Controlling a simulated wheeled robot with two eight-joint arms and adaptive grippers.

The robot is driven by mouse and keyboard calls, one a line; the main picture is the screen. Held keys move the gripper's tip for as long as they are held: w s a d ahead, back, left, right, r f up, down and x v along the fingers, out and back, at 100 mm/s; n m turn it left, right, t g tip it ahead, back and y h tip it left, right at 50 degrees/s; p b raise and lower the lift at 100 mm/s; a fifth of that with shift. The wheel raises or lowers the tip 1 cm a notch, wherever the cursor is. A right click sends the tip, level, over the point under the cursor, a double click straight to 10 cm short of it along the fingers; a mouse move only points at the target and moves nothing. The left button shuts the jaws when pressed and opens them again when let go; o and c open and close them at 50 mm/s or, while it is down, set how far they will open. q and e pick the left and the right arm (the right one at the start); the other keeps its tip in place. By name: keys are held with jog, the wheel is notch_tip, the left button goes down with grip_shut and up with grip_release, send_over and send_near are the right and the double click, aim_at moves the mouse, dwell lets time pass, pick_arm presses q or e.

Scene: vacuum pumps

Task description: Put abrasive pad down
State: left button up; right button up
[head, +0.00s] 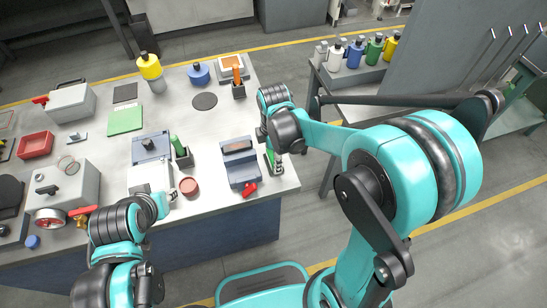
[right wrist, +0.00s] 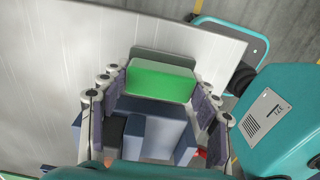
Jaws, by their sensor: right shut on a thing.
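The green abrasive pad (right wrist: 160,82) is between the two fingers of my right gripper (right wrist: 156,92) in the right wrist view, with a grey layer along its far edge. In the head view my right gripper (head: 276,152) points down over the right end of the workbench (head: 215,128), and a small green part of the pad (head: 269,158) shows beside it. I cannot tell whether the pad touches the bench. My left gripper (head: 160,203) is at the bench's front edge; its fingers are too unclear to read.
A blue-grey block-shaped fixture (head: 240,165) stands just left of my right gripper; it also shows in the right wrist view (right wrist: 158,138). A red-brown round cup (head: 189,186) and a holder with a green item (head: 182,155) are further left. Bare bench lies around the black disc (head: 205,101).

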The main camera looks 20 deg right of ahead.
jog(key=shift+f, duration=0.15)
jog(key=o, duration=1.3)
